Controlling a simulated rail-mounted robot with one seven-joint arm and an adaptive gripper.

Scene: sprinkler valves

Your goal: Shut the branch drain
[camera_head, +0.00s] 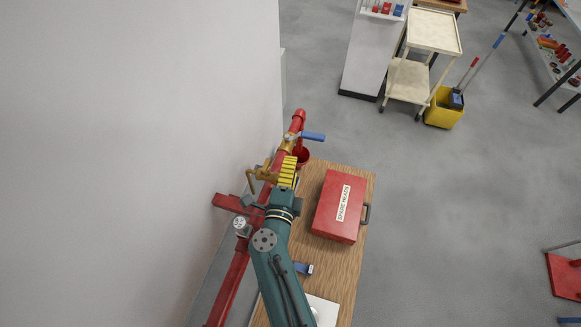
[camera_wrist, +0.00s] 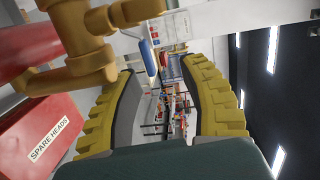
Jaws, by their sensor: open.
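A red pipe (camera_head: 232,285) runs along the wall and carries brass valve parts. Near its far end, a blue lever (camera_head: 313,137) sticks out to the right, across the pipe line, with a red cup-like vessel (camera_head: 302,157) beside it. A brass fitting (camera_head: 265,173) sits on the pipe nearer to me. My gripper (camera_head: 288,166) is close to the right of this fitting, short of the blue lever. In the wrist view, my gripper (camera_wrist: 160,78) is open and empty, the brass fitting (camera_wrist: 85,50) is at upper left, and the blue lever (camera_wrist: 148,57) shows beyond the fingertips. No label names the drain.
A red "SPARE HEADS" case (camera_head: 338,206) lies on the wooden bench (camera_head: 353,262), right of my arm. Another blue-ended item (camera_head: 303,268) is beside my arm. The white wall (camera_head: 140,150) bounds the left. A cart (camera_head: 433,32) and yellow bucket (camera_head: 444,107) stand farther off.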

